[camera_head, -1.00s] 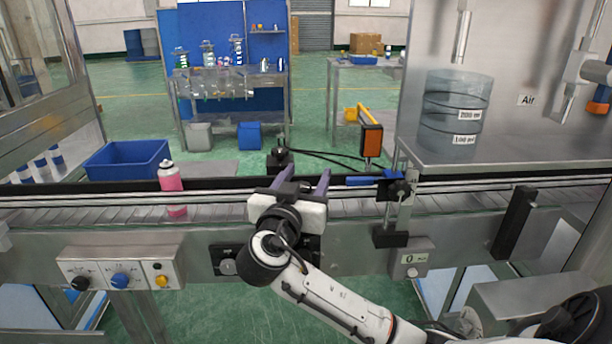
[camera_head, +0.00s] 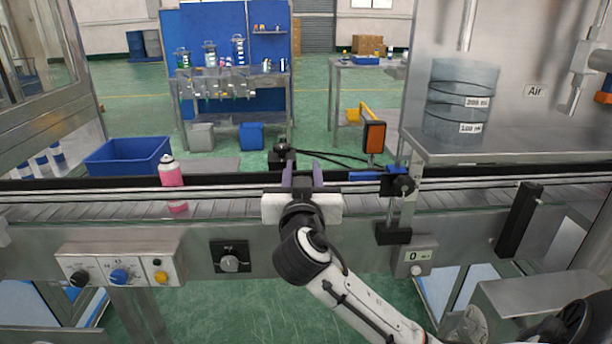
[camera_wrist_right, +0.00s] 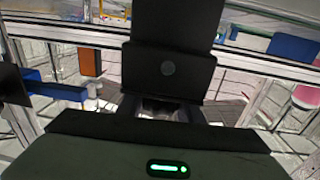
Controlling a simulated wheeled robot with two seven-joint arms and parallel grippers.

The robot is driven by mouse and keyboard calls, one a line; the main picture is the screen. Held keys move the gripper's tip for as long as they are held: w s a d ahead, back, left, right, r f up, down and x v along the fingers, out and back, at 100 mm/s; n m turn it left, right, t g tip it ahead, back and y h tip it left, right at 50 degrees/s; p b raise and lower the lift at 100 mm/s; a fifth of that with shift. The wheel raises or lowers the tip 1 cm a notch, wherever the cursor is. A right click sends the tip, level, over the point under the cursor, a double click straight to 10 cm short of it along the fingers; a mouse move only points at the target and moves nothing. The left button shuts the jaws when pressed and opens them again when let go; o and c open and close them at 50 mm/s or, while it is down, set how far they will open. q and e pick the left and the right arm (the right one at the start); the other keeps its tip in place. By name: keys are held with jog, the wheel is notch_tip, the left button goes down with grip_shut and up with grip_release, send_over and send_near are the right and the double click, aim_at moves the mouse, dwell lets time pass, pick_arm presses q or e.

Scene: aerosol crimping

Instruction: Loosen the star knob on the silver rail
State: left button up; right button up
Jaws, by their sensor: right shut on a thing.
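The silver rail (camera_head: 230,188) runs along the conveyor across the head view. My right gripper (camera_head: 303,170) reaches over it in the middle, its purple fingers drawn close together. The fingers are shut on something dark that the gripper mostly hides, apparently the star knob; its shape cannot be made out. Another black knob (camera_head: 403,186) sits on an upright silver post to the right, apart from my gripper. My left gripper is not in view.
A pink can (camera_head: 172,172) stands on the conveyor (camera_head: 110,213) to the left, near a blue bin (camera_head: 128,155). A black cabled device (camera_head: 283,157) and an orange-faced unit (camera_head: 374,138) stand behind the rail. A control panel (camera_head: 118,270) is at front left.

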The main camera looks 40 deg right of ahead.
jog(key=shift+w+a+f+n+t+y, duration=0.1)
jog(key=shift+w+a+n+t+y, duration=0.1)
jog(key=shift+n+t+y, duration=0.6)
jog(key=shift+w+a+n+t+y, duration=0.1)
jog(key=shift+a+n+t+y, duration=0.1)
jog(key=shift+n+t+y, duration=0.6)
jog(key=shift+y, duration=0.3)
jog(key=o, duration=1)
jog(key=shift+o, duration=0.2)
jog(key=shift+a, duration=0.1)
jog(key=p+v, duration=0.3)
jog(key=v, duration=0.7)
jog(key=shift+r, duration=0.25)
